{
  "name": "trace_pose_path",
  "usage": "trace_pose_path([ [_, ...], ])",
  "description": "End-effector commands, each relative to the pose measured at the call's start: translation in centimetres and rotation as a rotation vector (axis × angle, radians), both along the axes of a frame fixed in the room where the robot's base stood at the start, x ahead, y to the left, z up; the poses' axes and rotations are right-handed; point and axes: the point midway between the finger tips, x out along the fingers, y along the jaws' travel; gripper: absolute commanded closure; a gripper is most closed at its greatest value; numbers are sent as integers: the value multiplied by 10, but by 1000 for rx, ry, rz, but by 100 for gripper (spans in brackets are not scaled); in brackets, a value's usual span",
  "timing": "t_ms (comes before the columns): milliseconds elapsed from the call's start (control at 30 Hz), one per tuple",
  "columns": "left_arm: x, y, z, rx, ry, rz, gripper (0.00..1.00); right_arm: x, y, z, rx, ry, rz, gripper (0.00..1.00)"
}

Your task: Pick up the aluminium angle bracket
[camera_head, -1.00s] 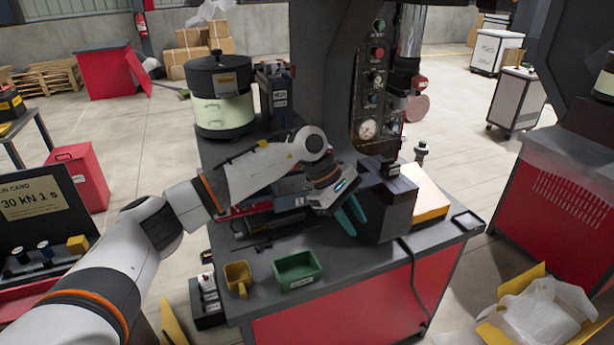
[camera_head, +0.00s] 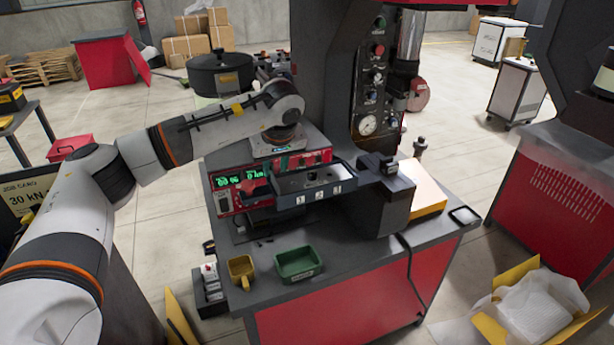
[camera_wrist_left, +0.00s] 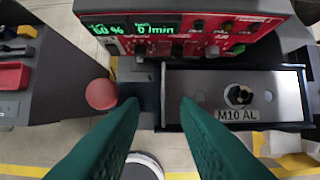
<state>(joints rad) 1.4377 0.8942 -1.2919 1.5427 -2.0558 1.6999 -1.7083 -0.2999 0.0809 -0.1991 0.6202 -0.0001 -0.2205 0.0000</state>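My left gripper (camera_wrist_left: 159,104) shows in the left wrist view as two green fingers, set apart with nothing between them. In the head view my left wrist is above the red control unit (camera_head: 225,200), and the fingers are mostly hidden there. The control unit's green display also shows in the left wrist view (camera_wrist_left: 135,28). I cannot pick out the aluminium angle bracket for certain. My right gripper is out of view.
A green bin (camera_head: 298,263) and a yellow cup (camera_head: 241,271) stand at the bench's front. A dark press column with gauges (camera_head: 367,125) rises behind. A red round knob (camera_wrist_left: 102,94) is left of the fingers in the left wrist view. A cable hangs over the bench front.

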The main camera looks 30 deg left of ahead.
Motion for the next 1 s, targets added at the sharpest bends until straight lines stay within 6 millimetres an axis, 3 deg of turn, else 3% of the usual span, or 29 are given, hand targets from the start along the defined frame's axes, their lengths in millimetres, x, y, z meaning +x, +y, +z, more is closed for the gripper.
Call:
trace_pose_path([
  [167,10,8,-19,0,6,2,71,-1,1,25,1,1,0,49],
  [333,14,13,-39,1,4,0,71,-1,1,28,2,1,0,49],
  [567,15,13,-43,-1,1,-1,71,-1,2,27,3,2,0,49],
  [767,15,13,-42,-1,1,-1,99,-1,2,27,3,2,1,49],
  [1000,16,13,-41,-1,-1,-1,100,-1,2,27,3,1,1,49],
])
